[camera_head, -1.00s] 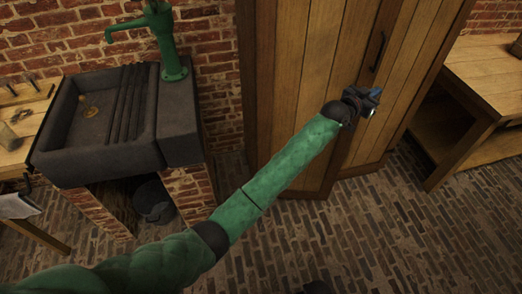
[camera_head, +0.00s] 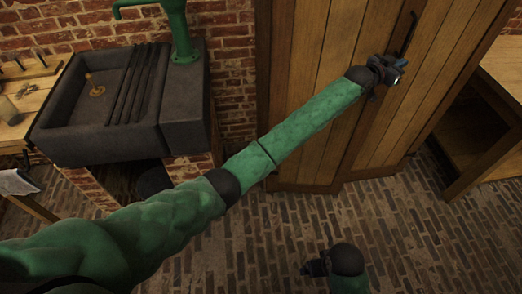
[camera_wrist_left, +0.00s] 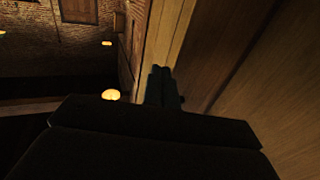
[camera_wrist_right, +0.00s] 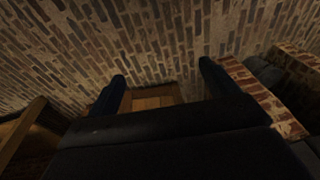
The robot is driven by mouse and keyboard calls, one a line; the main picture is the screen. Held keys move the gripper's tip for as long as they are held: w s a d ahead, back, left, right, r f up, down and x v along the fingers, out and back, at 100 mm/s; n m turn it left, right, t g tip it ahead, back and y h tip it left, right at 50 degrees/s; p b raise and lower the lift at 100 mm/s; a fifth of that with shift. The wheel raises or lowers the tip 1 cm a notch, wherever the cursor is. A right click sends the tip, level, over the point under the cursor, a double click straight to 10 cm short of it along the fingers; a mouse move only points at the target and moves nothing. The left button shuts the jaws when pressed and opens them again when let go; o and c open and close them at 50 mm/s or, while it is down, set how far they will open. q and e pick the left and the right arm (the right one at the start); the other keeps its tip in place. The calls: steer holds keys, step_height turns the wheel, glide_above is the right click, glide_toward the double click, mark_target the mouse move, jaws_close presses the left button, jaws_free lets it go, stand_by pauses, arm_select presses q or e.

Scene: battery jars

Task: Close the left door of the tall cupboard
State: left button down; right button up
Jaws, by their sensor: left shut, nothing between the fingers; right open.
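The tall cupboard's left door (camera_head: 318,75) is a plank panel on the left of the cupboard front. Its lower free corner seems to stand slightly forward of the right door (camera_head: 433,85), so it looks a little ajar; the exact gap is hard to judge. A dark bar handle (camera_head: 405,35) shows near where the doors meet. My left gripper (camera_head: 398,65) is shut and empty, in front of the door edge just below the handle. In the left wrist view its fingers (camera_wrist_left: 161,76) are together against wood; contact is unclear. My right gripper (camera_head: 308,268) is low over the floor, open and empty (camera_wrist_right: 165,85).
A dark stone sink (camera_head: 105,100) with a green pump (camera_head: 180,30) stands left of the cupboard. A wooden workbench (camera_head: 505,70) stands close on the right. The brick floor (camera_head: 420,235) in front of the cupboard is clear.

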arm_select(q)
steer(key=shift+w+b, duration=1.45)
steer(key=shift+w, duration=0.95)
arm_select(e)
steer(key=shift+w+a+r+t+y, duration=0.15)
steer(key=shift+w+a+t+y, duration=0.05)
steer(key=shift+a, duration=0.4)
steer(key=shift+w+a+r+t+y, duration=0.1)
steer(key=shift+w+a+t+y, duration=0.1)
steer(key=shift+a, duration=0.4)
arm_select(q)
steer(key=shift+s, duration=0.1)
arm_select(e)
steer(key=shift+r, duration=0.1)
